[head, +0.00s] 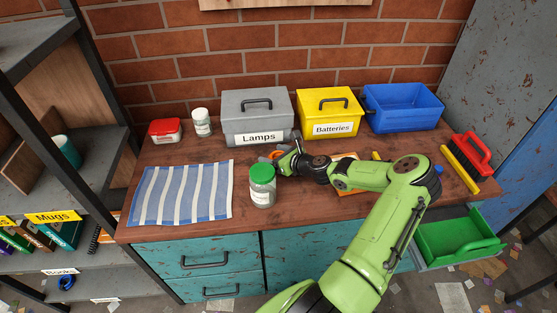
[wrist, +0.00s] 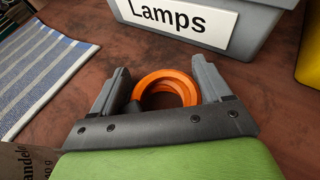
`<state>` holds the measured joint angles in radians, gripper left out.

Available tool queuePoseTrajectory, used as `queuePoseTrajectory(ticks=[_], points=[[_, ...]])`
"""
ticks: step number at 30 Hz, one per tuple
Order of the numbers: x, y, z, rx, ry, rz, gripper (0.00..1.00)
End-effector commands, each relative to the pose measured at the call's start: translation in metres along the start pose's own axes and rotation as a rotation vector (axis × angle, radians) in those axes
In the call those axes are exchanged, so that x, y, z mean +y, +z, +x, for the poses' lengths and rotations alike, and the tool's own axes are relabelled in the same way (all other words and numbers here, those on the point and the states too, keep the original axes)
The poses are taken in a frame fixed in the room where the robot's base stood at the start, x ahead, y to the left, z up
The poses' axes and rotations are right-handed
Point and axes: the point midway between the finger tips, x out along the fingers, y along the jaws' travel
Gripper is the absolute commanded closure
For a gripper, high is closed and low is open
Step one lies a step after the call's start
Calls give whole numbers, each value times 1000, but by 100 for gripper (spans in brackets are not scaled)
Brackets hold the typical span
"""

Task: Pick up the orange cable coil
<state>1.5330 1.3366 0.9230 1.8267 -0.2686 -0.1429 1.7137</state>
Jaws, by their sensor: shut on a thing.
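The orange cable coil (wrist: 166,78) is a ring of several loops between the fingers of my gripper (wrist: 160,72) in the wrist view. My gripper is shut on it, with one finger on each side. The coil is in front of the grey Lamps box (wrist: 215,22), at or just above the wooden top; I cannot tell if it touches. In the head view only a bit of the coil (head: 275,155) shows beside my gripper (head: 283,153), which hides the rest.
A green-lidded jar (head: 262,186) stands close in front of my gripper. The Lamps box (head: 256,108), yellow Batteries box (head: 330,108) and blue bin (head: 403,106) line the back. A striped cloth (head: 182,194) lies left. A red-handled brush (head: 468,158) is at right; a green drawer (head: 458,238) stands open.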

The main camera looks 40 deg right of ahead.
Motion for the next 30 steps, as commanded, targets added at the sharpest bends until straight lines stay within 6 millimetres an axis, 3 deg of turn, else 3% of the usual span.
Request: queuePoseTrajectory(ticks=[6, 15, 18, 30], points=[[0, 8, -3, -2, 0, -2, 57], [0, 77, -32, -2, -1, -4, 57], [0, 89, -37, -2, 0, -2, 57], [0, 94, -39, -2, 0, 0, 57]])
